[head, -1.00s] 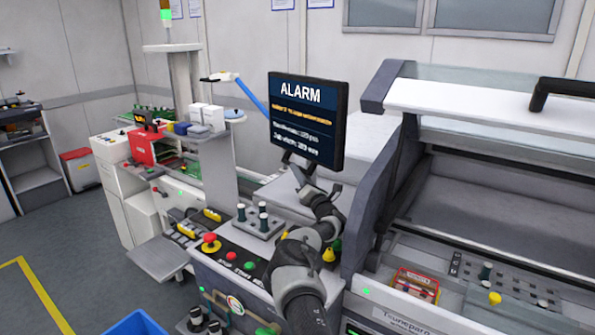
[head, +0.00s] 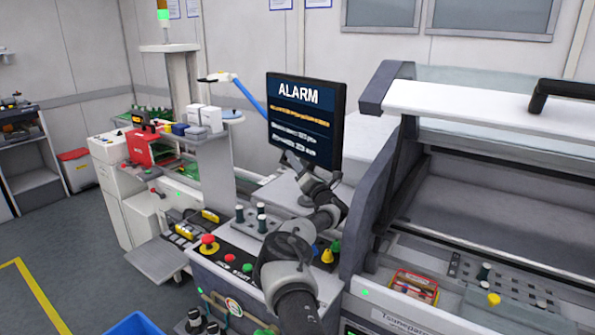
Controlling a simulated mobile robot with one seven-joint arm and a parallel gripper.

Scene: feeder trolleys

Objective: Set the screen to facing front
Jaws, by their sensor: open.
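The screen (head: 305,118) is a dark flat monitor showing "ALARM" in white with orange and white lines below. It stands above the machine's control panel, its face turned toward the front and somewhat to the left in the head view. I cannot tell whether a finger touches the screen. The screen's mount is largely hidden behind my arm.
A control panel (head: 228,262) with a red emergency button (head: 208,243) and a yellow knob (head: 327,256) lies below my arm. A blue bin (head: 135,324) is on the floor in front.

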